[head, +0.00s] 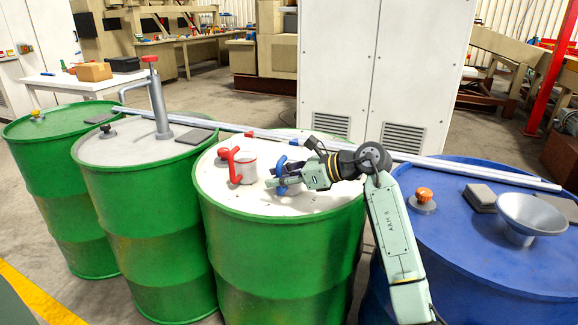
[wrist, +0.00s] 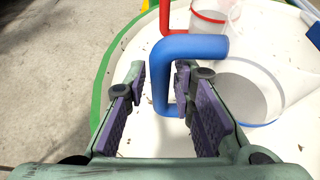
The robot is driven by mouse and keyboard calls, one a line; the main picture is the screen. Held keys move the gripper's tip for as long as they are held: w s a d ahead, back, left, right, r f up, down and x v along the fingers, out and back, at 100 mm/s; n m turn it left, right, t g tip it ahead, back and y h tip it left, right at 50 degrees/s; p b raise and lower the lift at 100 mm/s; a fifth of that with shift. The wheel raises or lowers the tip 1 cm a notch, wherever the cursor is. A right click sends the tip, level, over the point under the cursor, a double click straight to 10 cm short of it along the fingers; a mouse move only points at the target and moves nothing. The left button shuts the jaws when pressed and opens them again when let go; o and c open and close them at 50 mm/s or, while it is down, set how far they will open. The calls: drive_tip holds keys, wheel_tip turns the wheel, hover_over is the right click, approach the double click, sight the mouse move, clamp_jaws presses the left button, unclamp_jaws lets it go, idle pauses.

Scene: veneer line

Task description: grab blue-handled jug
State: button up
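The blue-handled jug (wrist: 250,95) is a clear, pale vessel with a thick blue handle (wrist: 196,47) and a blue rim line. It stands on the white top of a green drum, right of the red-handled jug (head: 245,170). In the head view its blue handle (head: 281,167) shows beside my gripper (head: 274,181), which hides much of its body. In the wrist view my gripper (wrist: 160,82) is open, with the upright part of the blue handle between its two purple-padded fingers. A gap shows on the left of the handle; contact on the right is unclear.
The red-handled jug also shows close ahead in the wrist view (wrist: 208,18). A long pale bar (head: 450,170) lies across the backs of the drums. A blue drum (head: 465,240) at right carries a funnel (head: 530,215). A hand pump (head: 158,105) stands on a drum at left.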

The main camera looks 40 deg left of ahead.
drive_tip(key=shift+c, duration=0.5)
clamp_jaws()
